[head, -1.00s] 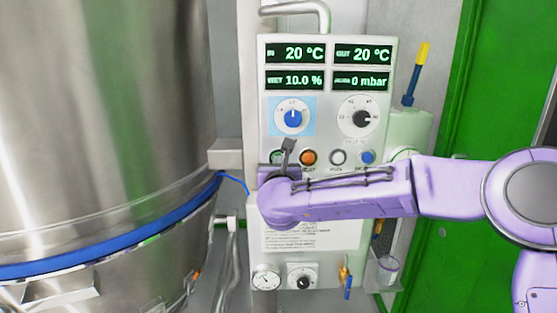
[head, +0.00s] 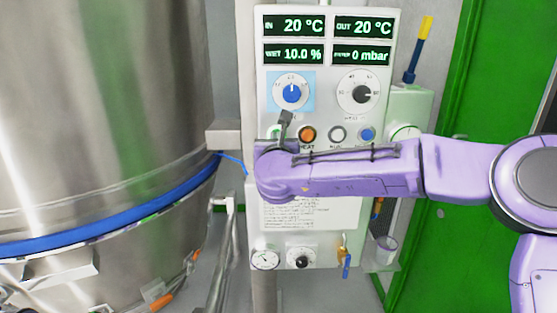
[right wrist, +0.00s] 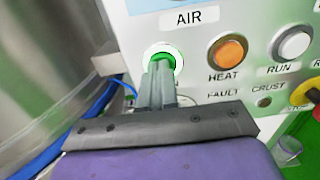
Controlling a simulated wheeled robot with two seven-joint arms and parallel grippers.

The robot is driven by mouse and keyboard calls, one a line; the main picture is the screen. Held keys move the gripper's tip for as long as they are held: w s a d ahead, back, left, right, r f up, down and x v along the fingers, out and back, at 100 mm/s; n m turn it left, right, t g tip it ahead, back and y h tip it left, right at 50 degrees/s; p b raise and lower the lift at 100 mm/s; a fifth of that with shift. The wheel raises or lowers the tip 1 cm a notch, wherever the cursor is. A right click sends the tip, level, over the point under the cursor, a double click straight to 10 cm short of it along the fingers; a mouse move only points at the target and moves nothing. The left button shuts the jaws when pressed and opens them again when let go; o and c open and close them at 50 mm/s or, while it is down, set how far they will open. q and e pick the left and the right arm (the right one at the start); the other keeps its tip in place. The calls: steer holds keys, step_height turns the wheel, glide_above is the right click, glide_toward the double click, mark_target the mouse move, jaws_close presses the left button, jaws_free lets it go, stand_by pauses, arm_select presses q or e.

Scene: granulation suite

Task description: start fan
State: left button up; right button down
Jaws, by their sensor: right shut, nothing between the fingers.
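The control panel (head: 325,100) is light grey, with displays reading 20 °C in, 20 °C out, 10.0 % and 0 mbar. Below the AIR label, the green button (right wrist: 165,58) in its pale ring shows in the right wrist view. In the head view only a sliver of it shows beside my gripper. My right gripper (right wrist: 160,72) is shut and empty, its fingertips over the lower part of the green button. I cannot tell whether they touch it. In the head view my right gripper (head: 286,117) is in front of the button row. My left gripper is not in view.
The orange HEAT button (right wrist: 228,51) and white RUN button (right wrist: 292,43) are close to the right. A large steel vessel (head: 100,110) stands at left.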

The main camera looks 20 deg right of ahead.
steer(key=b+v, duration=0.3)
steer(key=v, duration=1)
steer(key=shift+d, duration=0.1)
